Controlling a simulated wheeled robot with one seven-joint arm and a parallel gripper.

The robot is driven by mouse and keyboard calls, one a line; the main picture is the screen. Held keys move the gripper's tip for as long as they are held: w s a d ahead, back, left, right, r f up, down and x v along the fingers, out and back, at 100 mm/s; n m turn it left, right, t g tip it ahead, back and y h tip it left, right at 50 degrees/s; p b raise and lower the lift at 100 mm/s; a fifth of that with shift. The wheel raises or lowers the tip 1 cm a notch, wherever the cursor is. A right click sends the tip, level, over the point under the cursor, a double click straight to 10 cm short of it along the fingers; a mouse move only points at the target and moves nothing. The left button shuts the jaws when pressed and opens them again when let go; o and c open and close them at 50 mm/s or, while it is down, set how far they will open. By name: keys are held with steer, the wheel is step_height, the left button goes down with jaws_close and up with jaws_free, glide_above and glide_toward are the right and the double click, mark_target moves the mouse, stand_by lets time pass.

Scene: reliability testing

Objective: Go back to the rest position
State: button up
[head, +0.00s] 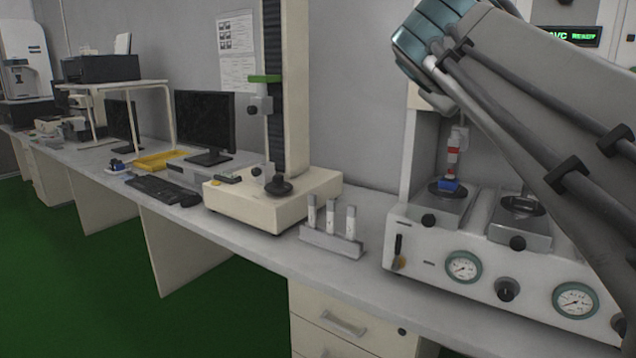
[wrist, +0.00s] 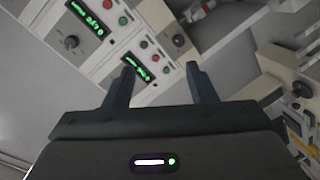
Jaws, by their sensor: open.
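My gripper (wrist: 160,82) shows in the wrist view with its two dark fingers spread apart and nothing between them. Behind the fingers are grey panels with green displays (wrist: 140,68), knobs and red and green buttons, seen at a tilt. In the head view my arm crosses the upper right, and the gripper itself is out of that picture. No gripper contact with any object shows.
A test machine with gauges (head: 463,267) stands at the right of the bench, with a red, white and blue item (head: 452,165) at its left station. A rack with 3 white-labelled tubes (head: 332,243) stands beside it. A tall column stand (head: 262,208) and a monitor (head: 205,122) are further left. Green floor (head: 225,300) is clear.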

step_height(320, 180, down, 13)
steer(key=s+a+m+g+y+p, duration=0.1)
steer(key=s+m+g+y+p, duration=0.25)
steer(key=p, duration=0.65)
steer(key=s+a+f+m+g+y+p, duration=0.1)
steer(key=s+a+f+g+y+p, duration=0.4)
steer(key=s+f, duration=0.6)
steer(key=f+g+p, duration=0.2)
steer(key=p, duration=0.1)
steer(key=shift+s+a, duration=0.15)
steer(key=shift+s, duration=0.2)
steer(key=shift+r+m, duration=0.1)
steer(key=shift+m, duration=0.15)
